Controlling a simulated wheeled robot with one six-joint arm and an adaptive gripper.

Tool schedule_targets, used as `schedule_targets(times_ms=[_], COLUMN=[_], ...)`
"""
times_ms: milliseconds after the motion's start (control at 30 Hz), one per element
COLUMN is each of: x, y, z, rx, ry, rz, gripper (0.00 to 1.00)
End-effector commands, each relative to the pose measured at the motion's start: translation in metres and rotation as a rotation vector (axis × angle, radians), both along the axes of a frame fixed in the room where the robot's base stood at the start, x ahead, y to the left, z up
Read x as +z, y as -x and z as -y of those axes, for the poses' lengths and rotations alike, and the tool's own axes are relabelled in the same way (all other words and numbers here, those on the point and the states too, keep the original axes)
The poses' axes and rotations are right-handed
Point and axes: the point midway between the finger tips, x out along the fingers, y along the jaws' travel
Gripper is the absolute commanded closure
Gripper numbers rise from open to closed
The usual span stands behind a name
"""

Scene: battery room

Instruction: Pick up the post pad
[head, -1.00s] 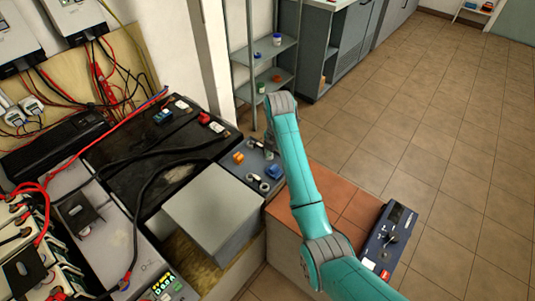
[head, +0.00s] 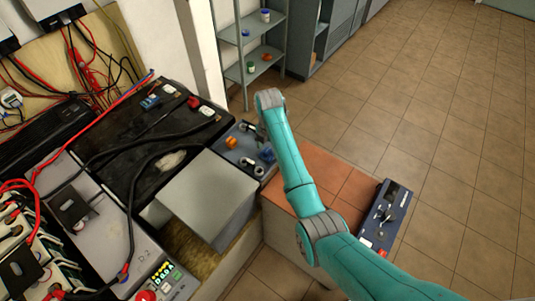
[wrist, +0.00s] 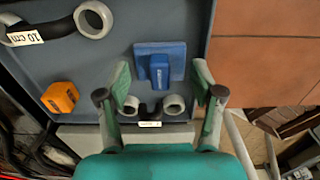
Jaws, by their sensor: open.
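A blue square pad with a raised blue grip, which I take for the post pad, lies on the grey-blue tray; it shows in the wrist view (wrist: 160,68) and in the head view (head: 266,155). My gripper (wrist: 162,78) is open and empty, its fingers to the left and right of the pad. I cannot tell whether they touch it. In the head view my arm hides most of the gripper. The tray (wrist: 105,65) also holds an orange block (wrist: 60,97) and several grey rings, two of them just below the pad between the fingers.
A grey box (head: 205,195) stands in front of the tray. A black battery (head: 150,150) with cables is to the left. A shelf (head: 255,65) stands behind; floor is free at right.

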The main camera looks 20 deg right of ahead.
Motion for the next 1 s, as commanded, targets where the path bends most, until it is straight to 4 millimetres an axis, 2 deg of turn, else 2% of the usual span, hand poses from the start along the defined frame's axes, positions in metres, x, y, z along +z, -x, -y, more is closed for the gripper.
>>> schedule_targets(times_ms=[133, 433, 500, 567, 867, 1000], x=[-0.016, -0.020, -0.020, -0.020, -0.018, -0.007], y=[0.000, 0.000, 0.000, 0.000, 0.000, -0.001], z=[0.000, 0.000, 0.000, 0.000, 0.000, 0.000], rx=[0.000, 0.000, 0.000, 0.000, 0.000, 0.000], ry=[0.000, 0.000, 0.000, 0.000, -0.001, 0.000], rz=[-0.001, 0.000, 0.000, 0.000, 0.001, 0.004], gripper=[0.33, 0.33, 0.51, 0.64, 0.64, 0.64])
